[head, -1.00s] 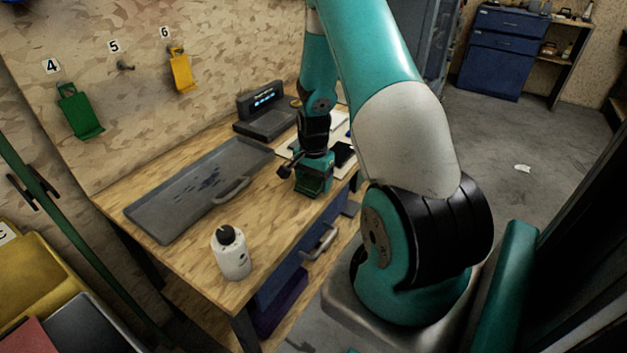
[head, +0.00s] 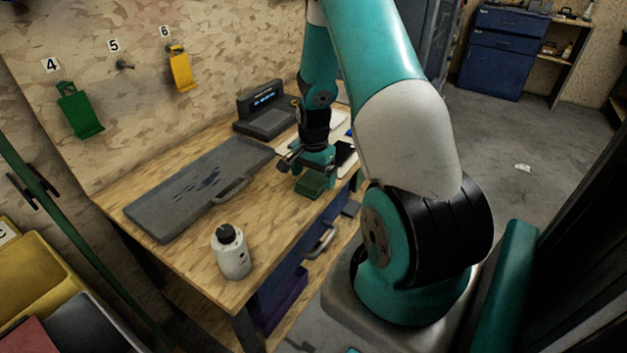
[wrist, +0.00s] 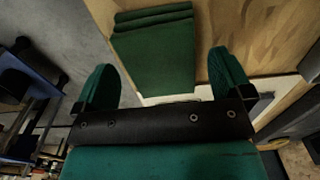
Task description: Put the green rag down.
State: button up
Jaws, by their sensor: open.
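The green rag (head: 311,184) lies folded on the wooden workbench (head: 275,215), near its front edge. In the wrist view the rag (wrist: 158,58) shows as a flat green piece with layered folds at its far end. My gripper (head: 312,167) is just above and behind the rag. In the wrist view my gripper (wrist: 165,78) has its two green fingers spread wide, one on each side of the rag's near end, with nothing held between them. The small gap between fingers and rag is hard to judge.
A white bottle (head: 231,254) stands at the bench's near corner. A grey case (head: 190,195) lies along the wall side. A dark device (head: 266,117) stands behind. A green item (head: 79,112) and a yellow item (head: 180,70) hang on the wall. Bench surface left of the rag is clear.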

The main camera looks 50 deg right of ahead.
aim_at(314, 178)
notch_tip(314, 178, up, 10)
jog(key=w+a+r+n, duration=0.2)
jog(key=a+r+n, duration=0.3)
jog(key=a, duration=0.5)
jog(key=s+a+r+n+y, duration=0.1)
jog(key=a+r+n, duration=0.15)
jog(key=a, duration=0.25)
jog(key=s+a+r+n+t, duration=0.1)
jog(key=a+r+n, duration=0.15)
jog(key=a, duration=0.25)
jog(key=s+a+r+n+y, duration=0.1)
jog(key=a+n, duration=0.2)
jog(key=a, duration=0.2)
jog(key=s+a+r+n+y, duration=0.1)
jog(key=s+a+r+n, duration=0.1)
jog(key=s+a+n, duration=0.3)
jog(key=s+a+r+n+g+y, duration=0.1)
jog(key=s+a+r+n, duration=0.1)
jog(key=s+a+n, duration=0.4)
jog(key=s+a, duration=0.2)
jog(key=s, duration=0.1)
jog(key=shift+a+r+b, duration=0.15)
jog(key=shift+r+b, duration=0.15)
jog(key=shift+r, duration=0.05)
